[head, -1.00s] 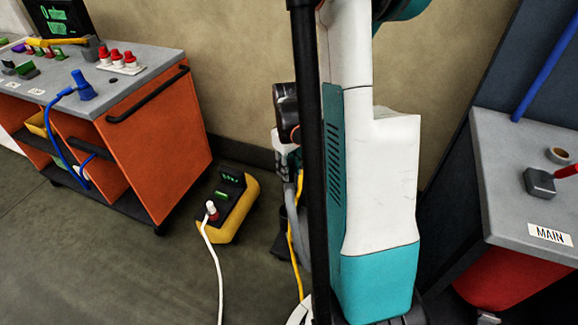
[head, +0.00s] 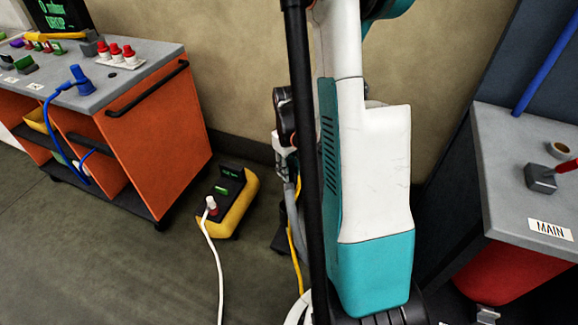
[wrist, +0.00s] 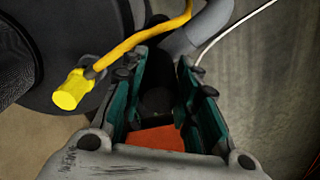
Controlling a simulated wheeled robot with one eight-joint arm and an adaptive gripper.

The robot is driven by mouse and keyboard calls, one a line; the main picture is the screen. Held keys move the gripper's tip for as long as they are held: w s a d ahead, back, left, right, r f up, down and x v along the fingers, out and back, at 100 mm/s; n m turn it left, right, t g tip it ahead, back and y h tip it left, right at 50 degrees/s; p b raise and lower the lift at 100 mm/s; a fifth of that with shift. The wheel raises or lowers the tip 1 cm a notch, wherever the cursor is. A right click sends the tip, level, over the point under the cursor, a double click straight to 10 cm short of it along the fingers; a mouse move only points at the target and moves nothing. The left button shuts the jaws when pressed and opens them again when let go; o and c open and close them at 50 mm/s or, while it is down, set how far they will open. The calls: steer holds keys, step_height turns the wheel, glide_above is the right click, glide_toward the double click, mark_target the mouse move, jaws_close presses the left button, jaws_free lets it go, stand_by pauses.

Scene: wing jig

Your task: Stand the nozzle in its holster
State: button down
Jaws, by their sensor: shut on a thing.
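In the wrist view my gripper (wrist: 168,72) has its teal-padded fingers on both sides of a dark piece (wrist: 157,100), which I take to be the nozzle; it is shut on it. An orange-red part (wrist: 155,138) shows between the finger bases. A thick grey hose (wrist: 205,25) runs off above the fingertips. In the head view my column hides most of the arm's end, and only a grey hose (head: 291,205) and a yellow cable (head: 295,262) show beside it. I cannot make out the holster in either view.
A large black round body (wrist: 95,35) and a yellow plug (wrist: 73,90) are close left of the fingers. An orange cart (head: 160,135) stands left, a yellow-black floor unit (head: 228,203) with a white cable right of it. A grey bench (head: 510,170) stands right.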

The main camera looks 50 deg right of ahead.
steer(key=c, duration=1.2)
jaws_free()
steer(key=shift+o, duration=0.2)
step_height(320, 180, up, 12)
steer(key=shift+f, duration=0.1)
